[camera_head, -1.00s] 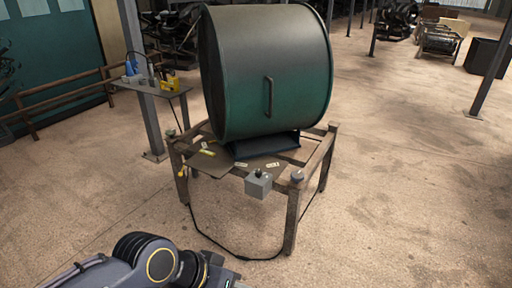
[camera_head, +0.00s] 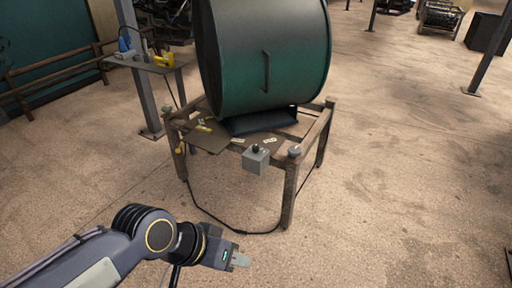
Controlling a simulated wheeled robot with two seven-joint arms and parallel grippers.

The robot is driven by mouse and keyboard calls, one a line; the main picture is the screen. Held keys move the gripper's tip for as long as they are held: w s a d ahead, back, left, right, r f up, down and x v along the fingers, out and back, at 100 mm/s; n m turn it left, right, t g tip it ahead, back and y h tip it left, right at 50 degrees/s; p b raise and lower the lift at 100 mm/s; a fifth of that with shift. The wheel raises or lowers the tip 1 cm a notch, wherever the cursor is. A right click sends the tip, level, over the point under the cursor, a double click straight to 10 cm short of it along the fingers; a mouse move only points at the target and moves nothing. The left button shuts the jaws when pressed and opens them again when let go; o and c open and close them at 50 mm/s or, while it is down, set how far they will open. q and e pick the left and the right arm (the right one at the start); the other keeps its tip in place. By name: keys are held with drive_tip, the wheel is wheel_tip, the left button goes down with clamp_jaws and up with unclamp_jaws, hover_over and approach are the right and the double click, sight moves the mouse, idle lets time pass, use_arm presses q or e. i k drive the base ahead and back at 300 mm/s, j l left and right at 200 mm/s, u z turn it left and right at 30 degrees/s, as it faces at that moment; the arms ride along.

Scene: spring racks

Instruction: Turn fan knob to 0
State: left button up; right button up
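The fan (camera_head: 266,62) is a large dark green drum with a handle, resting on a wooden stand (camera_head: 289,196). A small grey control box (camera_head: 256,163) is fixed to the stand's front edge. The dark fan knob (camera_head: 256,149) sits on top of the box; its setting is too small to read. My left gripper (camera_head: 240,260) is at the bottom of the view, below and in front of the box, apart from it. Its fingers show as one pale tip, so I cannot tell whether it is open. My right gripper is not in view.
A small side table (camera_head: 143,64) with a yellow tool (camera_head: 163,59) and a blue bottle (camera_head: 123,44) stands at the left by a grey post (camera_head: 138,90). A black cable (camera_head: 235,231) hangs low under the stand.

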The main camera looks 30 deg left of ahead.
sight(255, 148)
drive_tip(key=i+j+u, duration=0.1)
drive_tip(key=u, duration=0.65)
drive_tip(key=i+j+u, duration=0.15)
drive_tip(key=i+u, duration=0.25)
drive_tip(key=i+l+u, duration=0.1)
drive_tip(key=i+u, duration=0.35)
drive_tip(key=i, duration=0.2)
drive_tip(key=i+l, duration=0.1)
drive_tip(key=i, duration=0.7)
drive_tip(key=l+u, duration=0.05)
